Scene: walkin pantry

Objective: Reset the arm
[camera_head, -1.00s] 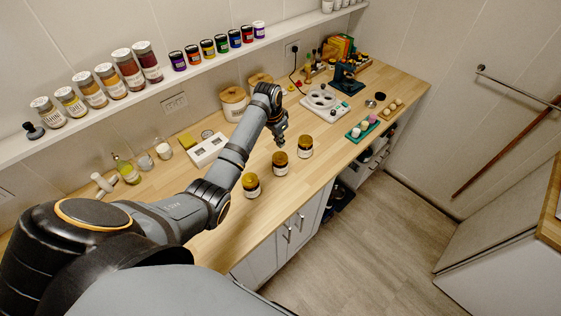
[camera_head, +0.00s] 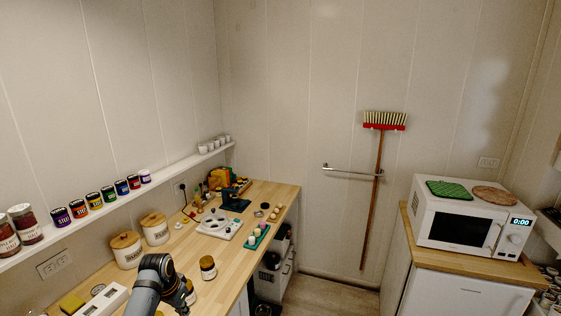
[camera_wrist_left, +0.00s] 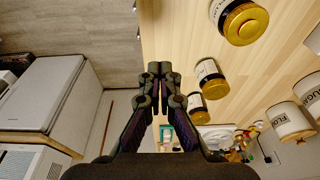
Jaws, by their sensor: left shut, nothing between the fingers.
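My left arm enters the head view at the bottom. Its left gripper (camera_wrist_left: 158,70) shows in the left wrist view with its fingers together and nothing between them. It points over the wooden counter (camera_wrist_left: 175,40), near its edge. Three jars with golden lids stand beside it on the counter: one at the top (camera_wrist_left: 240,20), one in the middle (camera_wrist_left: 208,78) and one lower (camera_wrist_left: 197,108). None touches the fingers. In the head view, one jar (camera_head: 208,268) stands right of the arm, and another is partly hidden by it. My right gripper is in neither view.
Two lidded canisters (camera_head: 126,250) stand at the back of the counter. A shelf (camera_head: 105,212) of jars runs above. A microwave (camera_head: 468,226) stands at the right; a broom (camera_head: 374,190) hangs on the wall.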

